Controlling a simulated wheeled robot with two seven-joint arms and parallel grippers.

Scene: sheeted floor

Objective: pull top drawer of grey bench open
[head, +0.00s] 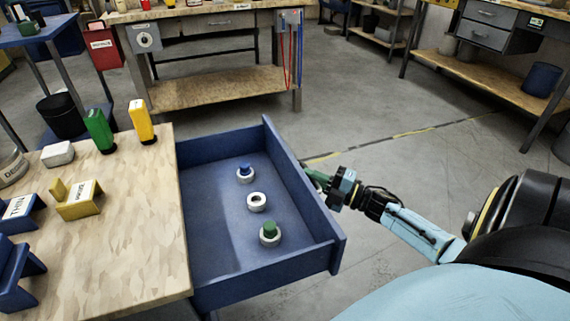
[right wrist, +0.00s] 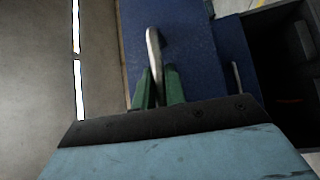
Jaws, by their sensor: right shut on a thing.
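A blue drawer (head: 212,220) stands pulled out from the right side of a wooden-topped bench (head: 130,240). Its inside shows, with three small white ring-shaped items in it, one with a blue top and one with a green top. My right gripper (head: 318,178) is at the outer side of the drawer's front panel. In the right wrist view, my green fingers (right wrist: 158,88) are shut on a metal bar handle (right wrist: 154,48) on the blue front (right wrist: 188,50). My left gripper is out of view. The drawer looks blue, and I see no grey on this bench's visible parts.
On the benchtop are a green bottle (head: 99,130), a yellow bottle (head: 141,121) and several holders. Another blue front with a handle (right wrist: 237,77) shows beside the held one. Open concrete floor (head: 400,185) lies right of the drawer. Other benches stand behind.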

